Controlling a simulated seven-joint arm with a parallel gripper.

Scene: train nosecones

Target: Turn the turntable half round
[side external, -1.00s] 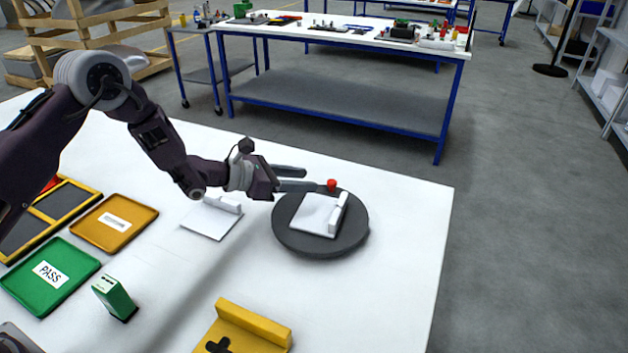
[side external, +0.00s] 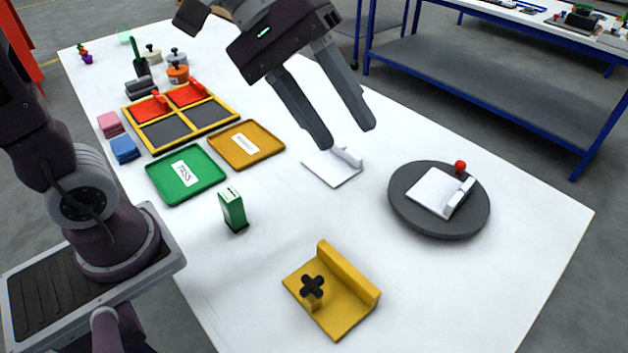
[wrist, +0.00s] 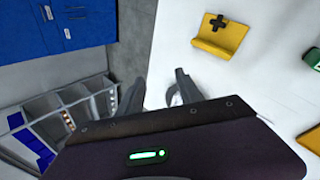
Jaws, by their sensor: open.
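The turntable (side external: 410,215) is a dark grey disc near the right part of the white table. A red knob (side external: 460,166) stands at its far edge. A white plate with a raised white block (side external: 460,195) along its right side lies on the disc. My gripper (side external: 346,136) is open and empty, with its two grey fingers apart and pointing down. It is raised over the table, to the left of the turntable in the side view and apart from it. Both fingers show in the wrist view (wrist: 153,82), where I cannot see the turntable.
A second white plate (side external: 330,170) lies left of the turntable. A yellow fixture with a black cross (side external: 345,300), a green box (side external: 233,208), a green tray (side external: 185,180) and an amber tray (side external: 243,148) stand on the table. The wrist view shows a blue cabinet (wrist: 60,30) and bins.

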